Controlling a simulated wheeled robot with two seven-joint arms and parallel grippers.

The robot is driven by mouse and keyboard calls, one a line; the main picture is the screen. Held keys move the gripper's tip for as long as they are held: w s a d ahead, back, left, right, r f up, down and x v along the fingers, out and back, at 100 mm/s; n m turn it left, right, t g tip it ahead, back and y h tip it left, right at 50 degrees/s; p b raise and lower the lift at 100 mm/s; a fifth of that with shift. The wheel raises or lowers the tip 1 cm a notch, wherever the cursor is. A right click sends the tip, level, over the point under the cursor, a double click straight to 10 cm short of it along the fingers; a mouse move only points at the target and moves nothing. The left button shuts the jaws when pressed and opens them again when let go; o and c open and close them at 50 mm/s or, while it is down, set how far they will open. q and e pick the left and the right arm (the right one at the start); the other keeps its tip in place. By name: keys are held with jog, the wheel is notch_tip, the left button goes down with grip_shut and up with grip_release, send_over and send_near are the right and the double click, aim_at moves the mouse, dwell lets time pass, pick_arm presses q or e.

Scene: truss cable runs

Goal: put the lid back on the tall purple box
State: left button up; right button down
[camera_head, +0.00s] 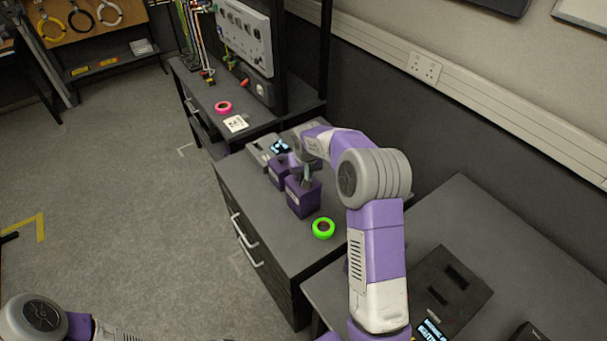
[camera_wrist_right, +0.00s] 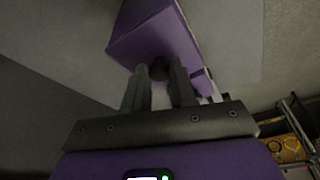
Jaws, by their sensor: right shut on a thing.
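A dark purple box (camera_head: 302,200) stands upright on the grey cabinet top, left of the green ring. A second purple box (camera_head: 278,172) stands just behind it. My right gripper (camera_head: 307,178) is directly above the nearer box, pointing down. In the right wrist view its fingers (camera_wrist_right: 159,74) are shut on a dark round knob (camera_wrist_right: 158,69), against a purple surface (camera_wrist_right: 152,36). The knob looks like the lid's handle. I cannot tell whether the lid touches the box or is a little above it. My left gripper is out of view; only part of the left arm shows.
A bright green ring (camera_head: 323,228) lies close to the right of the nearer box. A grey device (camera_head: 263,150) sits behind the boxes. A pink ring (camera_head: 223,107) and a white card (camera_head: 236,124) lie on the bench further back.

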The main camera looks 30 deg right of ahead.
jog(key=shift+c, duration=1.8)
grip_release()
jog(key=shift+r+p, duration=2.5)
jog(key=shift+r, duration=1)
grip_shut()
jog(key=shift+f, duration=0.1)
